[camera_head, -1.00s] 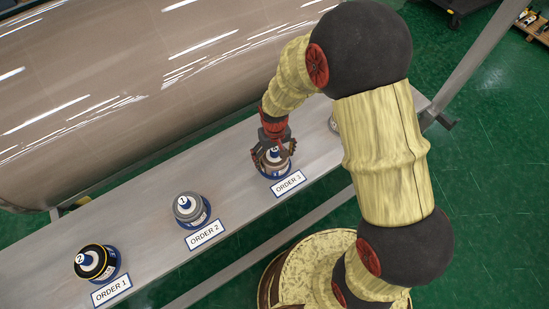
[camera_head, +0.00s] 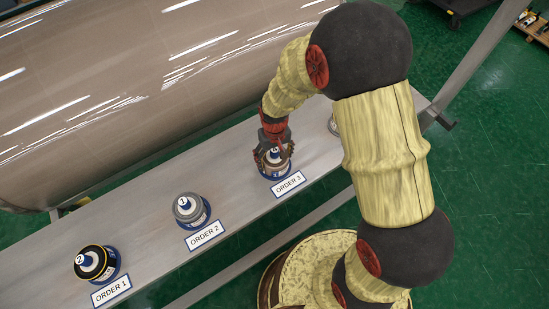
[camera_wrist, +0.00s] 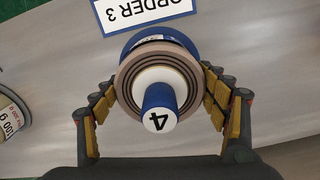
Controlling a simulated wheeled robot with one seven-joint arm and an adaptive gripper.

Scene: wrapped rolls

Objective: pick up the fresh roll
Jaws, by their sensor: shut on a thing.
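A brown-wrapped roll (camera_head: 278,167) with a blue-and-white core top marked 4 stands upright on a blue base behind the ORDER 3 card (camera_head: 288,184). In the wrist view this roll (camera_wrist: 133,78) shows end-on, with rings around its core. My gripper (camera_head: 272,158) is over it from above. In the wrist view its yellow-padded fingers (camera_wrist: 160,105) are on both sides of the roll, shut on it. The roll appears to be still at its base. I cannot tell which roll is the fresh one by any written mark.
A grey roll (camera_head: 187,206) marked 1 stands at ORDER 2 and a black-and-gold roll (camera_head: 90,262) marked 2 at ORDER 1. Another roll (camera_head: 334,124) is partly hidden behind my arm. A large brown cylinder (camera_head: 130,80) lies behind the grey shelf (camera_head: 140,220).

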